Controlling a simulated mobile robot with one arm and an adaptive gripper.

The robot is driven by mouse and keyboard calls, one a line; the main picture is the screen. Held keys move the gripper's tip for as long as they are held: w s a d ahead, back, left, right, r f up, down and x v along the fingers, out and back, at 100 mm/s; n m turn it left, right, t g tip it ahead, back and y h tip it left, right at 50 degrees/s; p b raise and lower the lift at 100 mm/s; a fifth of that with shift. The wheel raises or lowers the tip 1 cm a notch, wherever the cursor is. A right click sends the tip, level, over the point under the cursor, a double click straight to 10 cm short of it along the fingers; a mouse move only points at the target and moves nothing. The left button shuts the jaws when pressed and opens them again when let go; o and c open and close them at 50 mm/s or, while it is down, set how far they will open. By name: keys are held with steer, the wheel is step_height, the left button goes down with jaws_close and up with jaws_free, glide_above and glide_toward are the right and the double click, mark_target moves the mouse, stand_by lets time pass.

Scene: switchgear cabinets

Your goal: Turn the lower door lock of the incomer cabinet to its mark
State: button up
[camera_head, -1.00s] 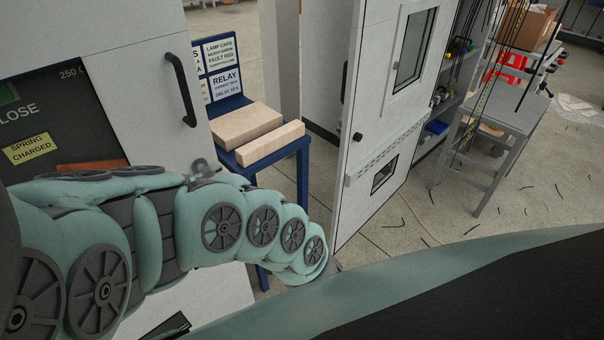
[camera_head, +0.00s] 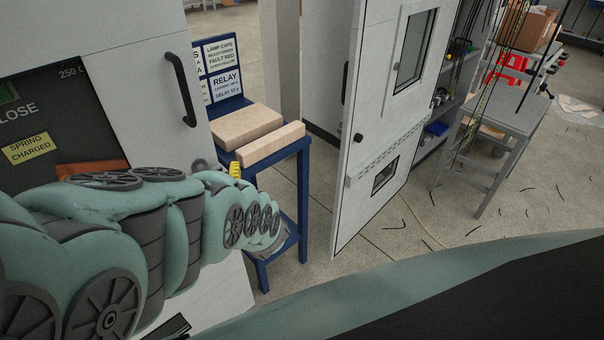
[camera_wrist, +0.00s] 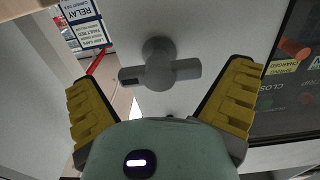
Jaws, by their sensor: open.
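The lower door lock (camera_wrist: 160,68) is a grey handle with a round hub and a short crossbar, on the pale door of the incomer cabinet (camera_head: 130,35). In the wrist view the bar lies roughly level across the picture. A small part of the lock shows in the head view (camera_head: 201,164), above my arm. My gripper (camera_wrist: 161,82) is open, its yellow ridged fingers on either side of the lock and apart from it. In the head view only one yellow fingertip shows beside the lock. I cannot make out the mark.
A blue stand (camera_head: 303,165) with cardboard-coloured boxes (camera_head: 246,125) and label cards stands just right of the cabinet. Another cabinet door (camera_head: 375,120) stands open further right. A grey table (camera_head: 510,105) is beyond it. Floor between them is mostly clear, with scattered dark strips.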

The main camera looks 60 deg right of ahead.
steer(key=shift+w+d, duration=0.3)
steer(key=shift+w, duration=0.35)
steer(key=c, duration=0.9)
steer(key=shift+w+a, duration=0.1)
